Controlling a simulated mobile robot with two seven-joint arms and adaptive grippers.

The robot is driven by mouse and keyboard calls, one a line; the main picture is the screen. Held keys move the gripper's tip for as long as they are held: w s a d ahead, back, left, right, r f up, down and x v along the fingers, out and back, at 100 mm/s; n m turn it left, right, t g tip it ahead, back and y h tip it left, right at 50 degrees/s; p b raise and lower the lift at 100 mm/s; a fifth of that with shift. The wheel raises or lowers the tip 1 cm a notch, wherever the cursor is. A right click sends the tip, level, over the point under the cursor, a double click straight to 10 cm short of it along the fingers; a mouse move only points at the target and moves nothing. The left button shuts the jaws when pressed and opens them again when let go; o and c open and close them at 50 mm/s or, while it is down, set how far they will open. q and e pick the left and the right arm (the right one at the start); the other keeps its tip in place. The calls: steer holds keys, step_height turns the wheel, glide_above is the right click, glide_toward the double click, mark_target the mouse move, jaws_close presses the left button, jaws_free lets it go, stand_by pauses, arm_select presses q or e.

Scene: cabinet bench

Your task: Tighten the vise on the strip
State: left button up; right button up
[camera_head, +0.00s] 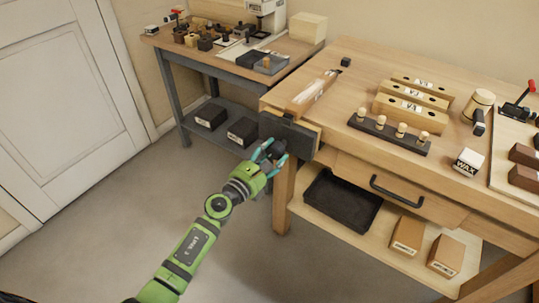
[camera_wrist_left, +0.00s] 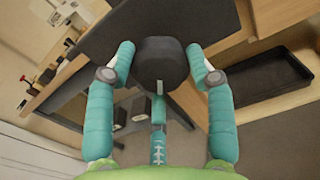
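The vise (camera_head: 290,134) is a dark jaw plate with a wooden jaw at the left front corner of the bench. A pale wooden strip (camera_head: 312,91) appears to lie at the bench edge above the jaw; how it sits between the jaws is unclear. The vise's dark round knob (camera_wrist_left: 161,62) faces my left wrist camera. My left gripper (camera_head: 271,158) is at the knob, in front of the jaw. In the left wrist view, its teal fingers stand open on both sides of the knob, with narrow gaps. A third finger is below. My right gripper is not in view.
The bench top holds a peg rack (camera_head: 388,133), wooden blocks (camera_head: 410,106), a mallet (camera_head: 480,105) and a wax box (camera_head: 468,162). Below is a black tray (camera_head: 342,200). A side table (camera_head: 225,62) stands behind left. The floor at left is clear.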

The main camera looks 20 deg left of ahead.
arm_select(q)
steer(key=shift+o, duration=0.8)
steer(key=shift+v, duration=1.4)
steer(key=v, duration=0.4)
steer(key=shift+s, duration=0.1)
